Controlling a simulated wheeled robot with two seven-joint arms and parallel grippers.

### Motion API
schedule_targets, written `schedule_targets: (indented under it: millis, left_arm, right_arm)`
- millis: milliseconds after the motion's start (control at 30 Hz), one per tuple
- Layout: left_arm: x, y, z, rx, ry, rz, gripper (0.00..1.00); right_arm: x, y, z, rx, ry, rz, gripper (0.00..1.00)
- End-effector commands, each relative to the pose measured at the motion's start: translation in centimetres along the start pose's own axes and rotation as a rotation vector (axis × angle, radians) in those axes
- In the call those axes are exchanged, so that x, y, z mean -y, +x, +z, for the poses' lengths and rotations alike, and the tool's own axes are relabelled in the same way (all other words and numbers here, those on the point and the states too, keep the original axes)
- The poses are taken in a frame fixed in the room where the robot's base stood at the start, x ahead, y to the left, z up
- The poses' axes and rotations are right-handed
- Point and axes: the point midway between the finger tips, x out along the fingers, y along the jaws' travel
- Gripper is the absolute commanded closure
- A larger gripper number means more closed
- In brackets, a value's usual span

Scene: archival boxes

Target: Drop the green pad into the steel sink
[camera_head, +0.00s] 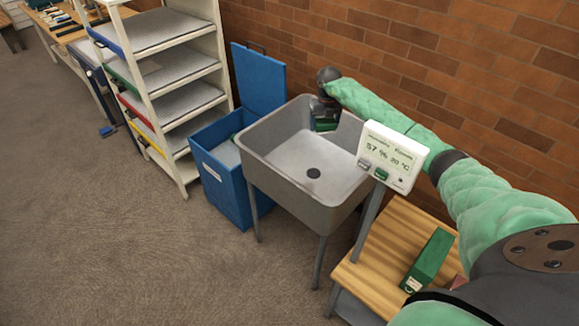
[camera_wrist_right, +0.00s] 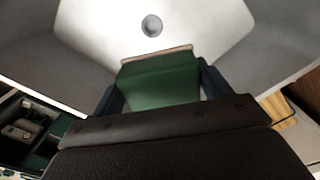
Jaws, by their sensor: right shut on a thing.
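The steel sink (camera_head: 290,178) stands on legs in the middle of the head view, with a dark round drain in its floor. My right gripper (camera_head: 325,118) is over the back part of the sink, shut on the green pad (camera_head: 325,126). In the right wrist view the green pad (camera_wrist_right: 160,82) sits between the two dark fingers of the gripper (camera_wrist_right: 158,88), with a pale edge at its far end. The sink floor and drain (camera_wrist_right: 152,26) show beyond the pad. My left gripper is not in view.
A blue bin (camera_head: 222,170) with a raised lid stands left of the sink. A display (camera_head: 391,155) reading 57 % and 20 °C stands on a post at the sink's right. A wooden bench (camera_head: 385,240) holds a green box (camera_head: 430,262). A shelf rack (camera_head: 165,90) is farther left.

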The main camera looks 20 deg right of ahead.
Motion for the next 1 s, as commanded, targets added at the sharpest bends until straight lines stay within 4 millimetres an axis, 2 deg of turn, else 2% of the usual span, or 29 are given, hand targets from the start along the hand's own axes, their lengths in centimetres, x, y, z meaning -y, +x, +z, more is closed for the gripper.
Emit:
schedule_targets:
  millis: [100,367,700,1000]
  left_arm:
    - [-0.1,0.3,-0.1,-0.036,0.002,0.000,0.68]
    - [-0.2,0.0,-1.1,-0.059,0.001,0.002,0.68]
    - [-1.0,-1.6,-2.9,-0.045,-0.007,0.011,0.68]
    - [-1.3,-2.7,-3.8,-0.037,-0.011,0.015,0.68]
  right_arm:
    - [1.1,0.4,0.3,-0.001,0.050,-0.001,0.45]
    - [0.9,1.5,0.3,-0.001,0.083,0.000,0.45]
    - [0.8,5.0,0.3,-0.001,0.083,0.001,0.45]
    - [0.9,6.3,0.3,0.000,0.083,0.000,0.45]
